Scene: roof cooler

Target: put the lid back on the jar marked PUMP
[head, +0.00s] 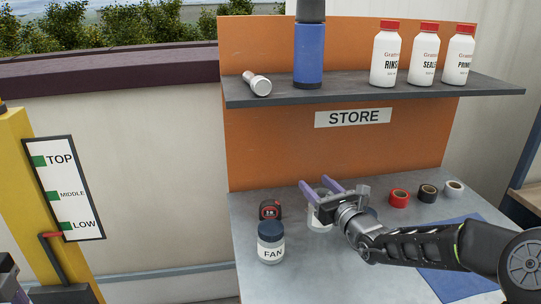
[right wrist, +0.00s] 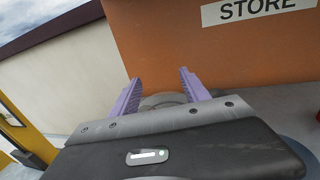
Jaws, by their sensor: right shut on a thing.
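My right gripper (head: 318,184), with purple fingers, is at the middle of the bench top. Its fingers are set well apart and shut on a grey round thing (right wrist: 163,99), which looks like a lid and is mostly hidden. A white jar (head: 319,222) stands right below the fingers, partly covered by the gripper; no label on it can be read. I cannot tell whether the grey thing touches this jar. A white jar marked FAN (head: 271,252) with a dark blue lid stands to the left and nearer. At the lower left edge, part of my left gripper (head: 6,284) shows; its fingertips are unclear.
A red-and-black tape measure (head: 270,210) sits behind the FAN jar. Red (head: 399,198), black (head: 427,193) and white (head: 453,189) tape rolls lie right of the gripper. A blue mat (head: 440,284) lies under my right arm. A shelf (head: 350,96) with bottles overhangs the back.

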